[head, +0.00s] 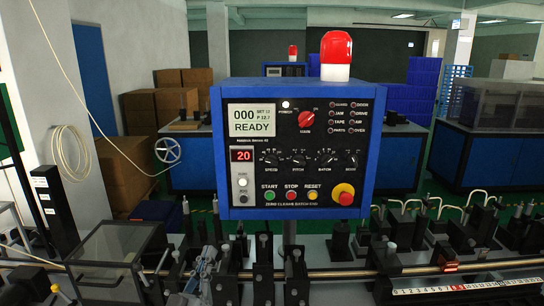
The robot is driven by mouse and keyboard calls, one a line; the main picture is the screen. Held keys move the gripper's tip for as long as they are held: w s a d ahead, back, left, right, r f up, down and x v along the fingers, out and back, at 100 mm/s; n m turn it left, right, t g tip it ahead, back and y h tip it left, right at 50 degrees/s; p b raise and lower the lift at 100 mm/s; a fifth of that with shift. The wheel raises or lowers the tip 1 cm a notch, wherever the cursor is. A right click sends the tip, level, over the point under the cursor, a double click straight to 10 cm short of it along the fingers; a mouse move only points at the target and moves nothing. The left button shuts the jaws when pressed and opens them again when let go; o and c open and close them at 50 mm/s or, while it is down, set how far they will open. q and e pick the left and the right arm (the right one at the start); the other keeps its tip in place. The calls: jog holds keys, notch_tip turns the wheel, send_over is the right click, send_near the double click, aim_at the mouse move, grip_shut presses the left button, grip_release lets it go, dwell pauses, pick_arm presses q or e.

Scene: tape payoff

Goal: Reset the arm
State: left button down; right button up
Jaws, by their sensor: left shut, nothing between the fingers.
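The blue control box (297,148) stands upright in the middle. Its screen (251,120) reads 000 and READY, and a red display (241,155) reads 20. Along its bottom row are a green START button (269,196), a red STOP button (291,196) and an orange RESET button (312,196). What I take to be my left gripper (203,263) is a small grey and black shape low in the view, below the box and apart from its buttons. It is shut and empty, hard to separate from the black fixtures. My right gripper is not seen. I cannot pick out a payoff arm for certain.
A red emergency knob (343,194) is right of RESET; a red beacon (336,49) tops the box. A clear guard box (106,262) stands at lower left. Black fixtures and a long rod (340,272) fill the front. A scale strip (455,287) lies at lower right.

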pick_arm(q)
jog(key=s+a+f+g+y, duration=0.2)
jog(key=s+f+g, duration=0.3)
jog(key=f, duration=0.4)
jog(key=s+a+f+g+y, duration=0.2)
jog(key=s+f+g, duration=0.25)
jog(key=f, duration=0.45)
jog(key=s+a+f+m+g, duration=0.1)
jog(key=s+f+g, duration=0.2)
jog(key=s, duration=0.5)
jog(key=s+a+f+m+g+y, duration=0.1)
jog(key=s+f+g, duration=0.2)
jog(key=s, duration=0.4)
jog(key=s+a+f+m+g, duration=0.1)
jog(key=s+f+g, duration=0.25)
jog(key=s, duration=0.45)
notch_tip(320, 180, down, 28)
jog(key=s+f+g+b, duration=0.1)
jog(key=s+b, duration=0.1)
jog(key=b, duration=0.1)
jog(key=s+a+f+g+b, duration=0.1)
jog(key=s+a+f+b, duration=0.1)
jog(key=s+f, duration=1.4)
jog(key=shift+a+f+g, duration=0.3)
jog(key=shift+a+f, duration=0.1)
jog(key=shift+f, duration=0.2)
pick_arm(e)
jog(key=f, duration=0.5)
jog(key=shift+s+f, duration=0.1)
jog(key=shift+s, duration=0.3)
